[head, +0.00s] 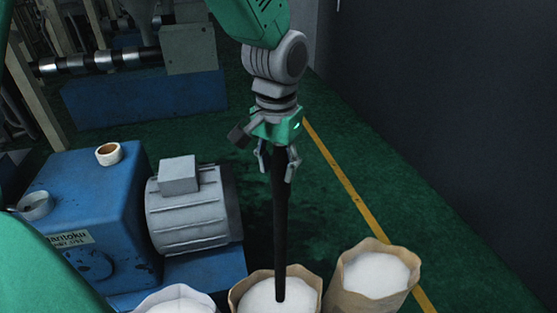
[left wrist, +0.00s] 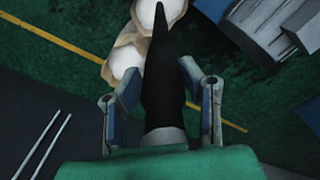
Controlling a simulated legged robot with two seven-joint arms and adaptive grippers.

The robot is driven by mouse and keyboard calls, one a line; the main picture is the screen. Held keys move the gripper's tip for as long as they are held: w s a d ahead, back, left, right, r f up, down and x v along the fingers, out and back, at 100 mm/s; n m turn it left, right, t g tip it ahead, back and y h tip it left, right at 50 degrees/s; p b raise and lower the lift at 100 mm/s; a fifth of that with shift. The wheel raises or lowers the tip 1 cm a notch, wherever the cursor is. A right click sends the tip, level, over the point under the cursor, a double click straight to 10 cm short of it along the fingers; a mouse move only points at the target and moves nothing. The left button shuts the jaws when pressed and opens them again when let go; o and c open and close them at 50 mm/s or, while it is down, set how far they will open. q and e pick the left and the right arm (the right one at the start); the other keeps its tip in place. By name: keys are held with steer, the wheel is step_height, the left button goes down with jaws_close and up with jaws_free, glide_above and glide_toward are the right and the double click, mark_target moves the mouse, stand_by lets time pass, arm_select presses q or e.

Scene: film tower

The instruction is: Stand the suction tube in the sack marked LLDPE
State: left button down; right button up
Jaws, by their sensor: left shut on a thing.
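The suction tube (head: 280,235) is a long black tube, hanging nearly upright. My left gripper (head: 278,165) is shut on its upper part. In the left wrist view the tube (left wrist: 163,80) runs away from between the fingers of my left gripper (left wrist: 160,88). Its lower end overlaps the white fill of the middle paper sack (head: 240,290); I cannot tell whether it touches or enters the fill. A right sack (head: 345,285) and a left sack (head: 175,302), both with white fill, stand beside it. No LLDPE mark is readable on any sack. My right gripper is out of view.
A blue machine (head: 90,190) with a grey motor (head: 192,212) stands left of the tube. A cup-like ring (head: 109,153) sits on the machine. A yellow floor line (head: 345,185) runs behind the right sack, and a dark wall (head: 440,110) rises at right. Green floor between is clear.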

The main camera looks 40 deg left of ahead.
mark_target(278, 227)
arm_select(q)
steer(key=shift+f+b, duration=6.9)
steer(key=shift+f, duration=7.95)
steer(key=c, duration=1)
jaws_free()
steer(key=shift+o, duration=0.2)
step_height(278, 227, up, 12)
steer(key=shift+s+f, duration=0.1)
